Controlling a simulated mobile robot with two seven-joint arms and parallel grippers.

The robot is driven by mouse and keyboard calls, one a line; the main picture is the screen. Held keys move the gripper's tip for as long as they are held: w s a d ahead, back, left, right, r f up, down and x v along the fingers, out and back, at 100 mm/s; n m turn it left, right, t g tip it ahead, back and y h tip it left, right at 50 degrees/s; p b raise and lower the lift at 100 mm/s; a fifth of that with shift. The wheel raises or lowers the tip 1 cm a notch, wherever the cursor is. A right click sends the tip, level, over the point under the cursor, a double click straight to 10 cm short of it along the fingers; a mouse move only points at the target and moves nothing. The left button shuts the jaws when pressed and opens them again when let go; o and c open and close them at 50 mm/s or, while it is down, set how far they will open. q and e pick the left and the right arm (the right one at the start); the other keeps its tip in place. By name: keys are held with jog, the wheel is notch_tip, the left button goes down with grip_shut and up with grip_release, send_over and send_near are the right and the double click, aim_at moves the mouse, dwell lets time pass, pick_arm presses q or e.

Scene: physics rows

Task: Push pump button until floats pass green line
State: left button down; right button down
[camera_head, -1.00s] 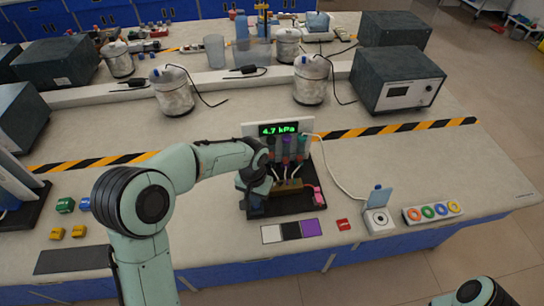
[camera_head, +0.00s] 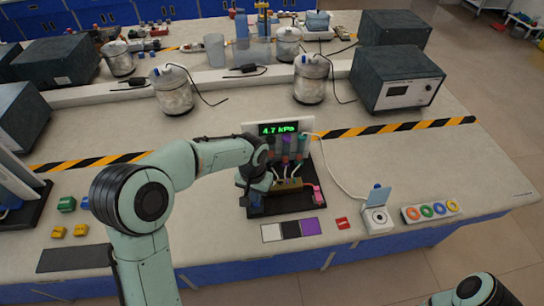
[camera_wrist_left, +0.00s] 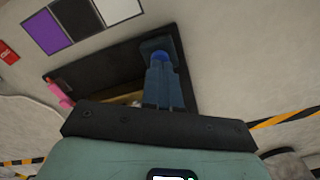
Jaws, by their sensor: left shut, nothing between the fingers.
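The pump rig stands on a black base (camera_head: 302,203) on the bench, with a white back panel and a lit display (camera_head: 278,128) reading 4.7 kPa. Several upright tubes (camera_head: 286,150) with coloured parts stand in front of the panel. The floats and green line are too small to tell apart. My left gripper (camera_wrist_left: 163,75) is shut, pointing down over the base's left part. A round blue button (camera_wrist_left: 160,56) shows at its fingertips in the left wrist view; I cannot tell whether they touch. In the head view my wrist hides the button. My right gripper is out of view.
A pink part (camera_head: 318,195) sits at the base's right edge. White, black and purple swatches (camera_head: 291,229) lie in front. A red block (camera_head: 342,223), a white box with a blue lid (camera_head: 377,218) and a tray of coloured rings (camera_head: 431,212) stand to the right.

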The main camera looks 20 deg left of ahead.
pick_arm(q)
jog(key=shift+f, duration=0.1)
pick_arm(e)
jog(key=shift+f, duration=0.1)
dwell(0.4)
